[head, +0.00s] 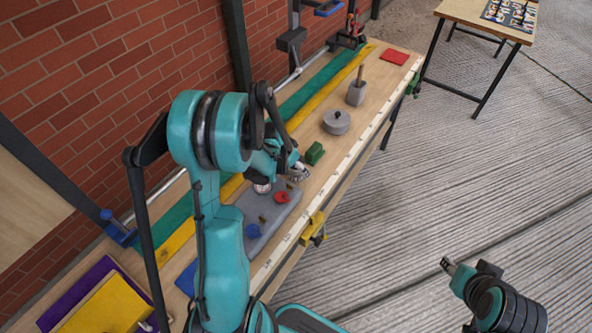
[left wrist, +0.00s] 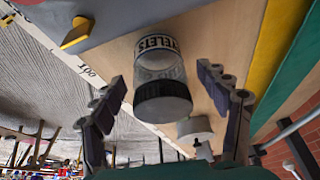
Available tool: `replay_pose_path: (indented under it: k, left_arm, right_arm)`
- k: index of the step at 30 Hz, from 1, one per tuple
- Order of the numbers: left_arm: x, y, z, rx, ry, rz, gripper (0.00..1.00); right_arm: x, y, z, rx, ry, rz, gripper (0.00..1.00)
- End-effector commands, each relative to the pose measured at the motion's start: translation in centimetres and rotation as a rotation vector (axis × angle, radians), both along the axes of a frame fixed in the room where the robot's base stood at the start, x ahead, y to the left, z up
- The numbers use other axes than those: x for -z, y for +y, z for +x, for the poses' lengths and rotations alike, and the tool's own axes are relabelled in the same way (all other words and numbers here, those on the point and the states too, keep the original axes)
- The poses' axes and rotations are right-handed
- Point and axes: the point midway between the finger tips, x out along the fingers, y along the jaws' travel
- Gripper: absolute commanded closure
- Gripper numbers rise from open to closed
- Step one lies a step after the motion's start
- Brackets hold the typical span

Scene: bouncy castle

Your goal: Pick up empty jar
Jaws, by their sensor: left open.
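The empty jar (left wrist: 158,70) is clear, with a black lid and a pale lettered band at its far end. In the left wrist view it is between the two fingers of my left gripper (left wrist: 166,88), lid towards the camera, with gaps on both sides. In the head view my left gripper (head: 284,158) is low over the workbench, and the arm and gripper hide much of the jar's area. My right gripper (head: 448,266) is over the floor at lower right, far from the bench; its finger opening is unclear.
The long wooden workbench (head: 379,92) stands along a brick wall. A green block (head: 315,153), a grey lidded pot (head: 336,122) and a grey tray (head: 286,213) with small coloured items are near my left gripper. A yellow clamp (head: 313,229) grips the front edge.

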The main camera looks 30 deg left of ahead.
Motion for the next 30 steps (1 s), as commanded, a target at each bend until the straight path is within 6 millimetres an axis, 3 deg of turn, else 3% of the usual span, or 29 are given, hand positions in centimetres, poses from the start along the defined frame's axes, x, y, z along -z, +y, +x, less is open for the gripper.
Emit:
replay_pose_path:
  k: [5,11,23,30]
  left_arm:
    - [-0.1,0.0,0.0,0.0,0.0,0.0,0.25]
    - [-0.1,0.0,0.0,0.0,0.0,0.0,0.78]
    - [-0.5,0.0,0.0,0.0,0.0,0.0,0.79]
    - [-3.7,0.0,0.0,0.0,0.0,0.0,0.79]
  right_arm:
    - [-0.1,0.0,0.0,0.0,0.0,0.0,0.6]
    - [-0.1,0.0,0.0,0.0,0.0,0.0,0.6]
    - [-0.3,0.0,0.0,0.0,0.0,0.0,0.6]
    - [-1.6,0.0,0.0,0.0,0.0,0.0,0.6]
